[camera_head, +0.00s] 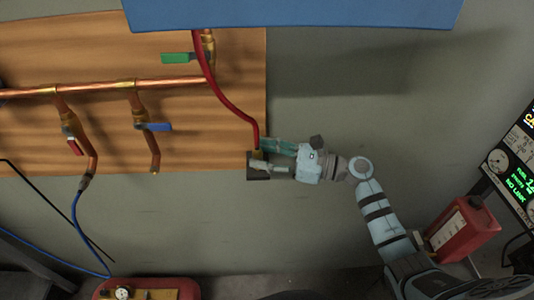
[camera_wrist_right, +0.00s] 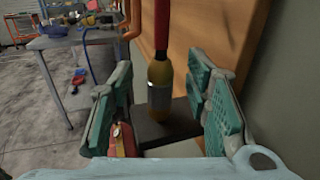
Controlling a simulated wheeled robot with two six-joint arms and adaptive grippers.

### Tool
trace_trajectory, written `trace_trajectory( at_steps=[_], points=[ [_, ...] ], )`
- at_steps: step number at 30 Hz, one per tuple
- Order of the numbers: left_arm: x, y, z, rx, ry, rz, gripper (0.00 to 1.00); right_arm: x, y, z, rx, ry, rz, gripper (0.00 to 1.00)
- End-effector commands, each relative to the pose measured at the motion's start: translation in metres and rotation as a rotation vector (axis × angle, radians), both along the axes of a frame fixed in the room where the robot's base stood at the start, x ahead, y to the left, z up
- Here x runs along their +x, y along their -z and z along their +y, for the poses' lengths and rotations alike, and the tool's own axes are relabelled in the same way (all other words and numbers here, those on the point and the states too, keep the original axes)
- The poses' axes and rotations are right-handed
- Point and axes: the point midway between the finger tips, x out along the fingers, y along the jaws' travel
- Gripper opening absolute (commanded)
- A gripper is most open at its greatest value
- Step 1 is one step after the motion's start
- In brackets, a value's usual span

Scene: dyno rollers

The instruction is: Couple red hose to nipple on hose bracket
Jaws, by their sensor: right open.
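The red hose (camera_head: 228,96) curves down from beside the green-handled valve (camera_head: 177,58) to the hose bracket (camera_head: 258,175) at the lower right corner of the wooden board. In the right wrist view, the hose (camera_wrist_right: 161,22) ends in a brass coupling (camera_wrist_right: 160,85) that stands upright over the dark bracket plate (camera_wrist_right: 180,126). The nipple is not visible, and I cannot tell whether the coupling is fully seated on it. My right gripper (camera_head: 269,157) is open, with its teal fingers on either side of the coupling, apart from it. My left gripper is not in view.
The wooden board (camera_head: 225,130) carries copper pipes (camera_head: 105,88) with red- and blue-handled valves. A blue panel (camera_head: 300,14) overhangs at the top. A red can (camera_head: 462,232) stands near my right forearm. The grey wall right of the board is clear.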

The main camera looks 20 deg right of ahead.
Motion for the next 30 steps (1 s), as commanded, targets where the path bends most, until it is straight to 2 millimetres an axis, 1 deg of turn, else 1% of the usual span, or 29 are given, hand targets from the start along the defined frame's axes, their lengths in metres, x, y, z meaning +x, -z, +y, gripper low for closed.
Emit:
trace_trajectory(
  at_steps=[2,5,12,15,18,23,26,28,29,30],
  points=[
    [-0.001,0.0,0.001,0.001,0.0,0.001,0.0,-0.002,0.001,-0.004,-0.002,0.001,0.0,0.44],
    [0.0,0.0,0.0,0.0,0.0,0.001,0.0,-0.011,0.002,-0.018,-0.005,0.001,0.003,0.44],
    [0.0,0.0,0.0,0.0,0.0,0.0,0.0,-0.046,0.002,-0.074,-0.005,0.001,0.005,0.44],
    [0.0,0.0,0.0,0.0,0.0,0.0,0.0,-0.057,0.002,-0.091,-0.004,0.0,0.004,0.44],
    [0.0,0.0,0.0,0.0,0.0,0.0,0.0,-0.063,0.001,-0.1,-0.002,0.0,0.001,0.44],
    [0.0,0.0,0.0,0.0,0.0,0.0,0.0,-0.064,0.0,-0.102,-0.002,0.0,-0.005,0.44],
    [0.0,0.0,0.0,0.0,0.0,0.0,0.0,-0.059,0.003,-0.105,-0.072,0.025,-0.095,0.44],
    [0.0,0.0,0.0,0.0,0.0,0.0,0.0,-0.044,0.032,-0.122,-0.304,0.098,-0.216,0.44],
    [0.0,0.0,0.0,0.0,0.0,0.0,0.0,-0.037,0.05,-0.134,-0.426,0.129,-0.258,0.44],
    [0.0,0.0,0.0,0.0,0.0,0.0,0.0,-0.029,0.079,-0.154,-0.609,0.163,-0.311,0.44]
  ],
)
